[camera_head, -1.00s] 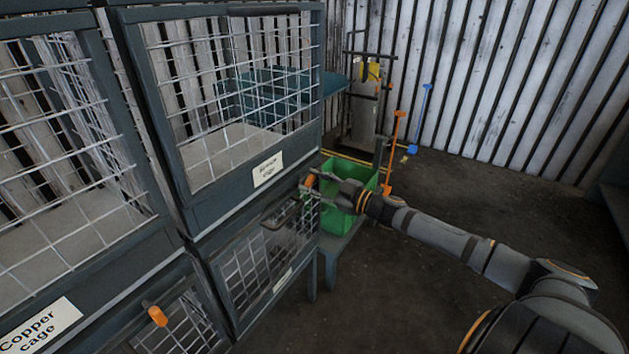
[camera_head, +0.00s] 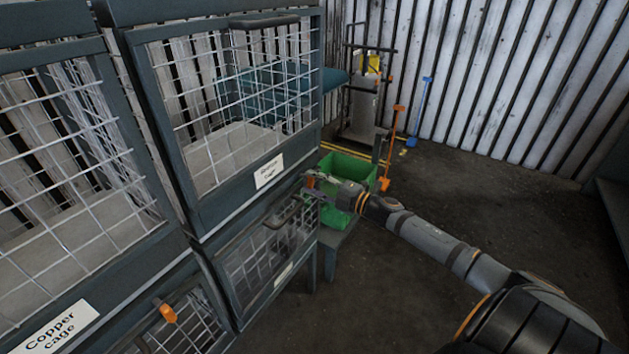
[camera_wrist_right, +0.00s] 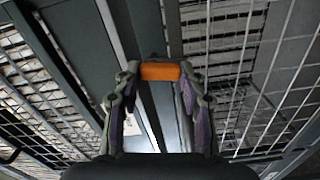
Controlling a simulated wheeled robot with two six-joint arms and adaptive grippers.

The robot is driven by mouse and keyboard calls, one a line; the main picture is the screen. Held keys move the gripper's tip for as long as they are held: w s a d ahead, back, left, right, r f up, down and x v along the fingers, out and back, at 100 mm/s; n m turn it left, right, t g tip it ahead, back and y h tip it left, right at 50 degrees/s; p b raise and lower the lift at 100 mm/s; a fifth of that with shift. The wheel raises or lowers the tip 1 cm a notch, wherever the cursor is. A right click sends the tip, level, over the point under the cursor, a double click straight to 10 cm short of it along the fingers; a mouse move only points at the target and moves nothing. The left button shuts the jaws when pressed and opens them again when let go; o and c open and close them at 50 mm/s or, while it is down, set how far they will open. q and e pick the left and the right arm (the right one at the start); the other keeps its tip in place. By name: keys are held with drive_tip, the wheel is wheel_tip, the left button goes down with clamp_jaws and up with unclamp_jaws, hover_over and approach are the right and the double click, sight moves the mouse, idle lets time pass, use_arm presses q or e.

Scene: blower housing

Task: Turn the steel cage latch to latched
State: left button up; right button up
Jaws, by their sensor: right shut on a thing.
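An orange latch grip (camera_head: 309,181) sits at the right edge of the cage stack, near the seam between the upper and lower doors. My right gripper (camera_head: 318,184) is at it, reaching in from the right. In the right wrist view the orange grip (camera_wrist_right: 160,72) lies crosswise between the two fingertips of my right gripper (camera_wrist_right: 160,75), which are shut on it. The latch's pivot and its exact angle are hard to make out. The label (camera_head: 269,170) on the upper door is too blurred to read surely. My left gripper is out of view.
Another orange latch grip (camera_head: 167,313) is at the lower left, near the copper cage label (camera_head: 59,331). A lower mesh door with a dark handle (camera_head: 284,213) is below the upper door. A green bin (camera_head: 346,165) stands behind my right gripper. Open floor lies at right.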

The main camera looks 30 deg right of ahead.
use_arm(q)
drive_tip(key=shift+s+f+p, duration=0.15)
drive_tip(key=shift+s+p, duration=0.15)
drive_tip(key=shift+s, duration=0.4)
use_arm(e)
drive_tip(key=shift+d+f+n, duration=0.1)
drive_tip(key=shift+n, duration=1)
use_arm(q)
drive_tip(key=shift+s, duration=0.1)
use_arm(e)
drive_tip(key=o, duration=1.2)
drive_tip(key=shift+c, duration=0.2)
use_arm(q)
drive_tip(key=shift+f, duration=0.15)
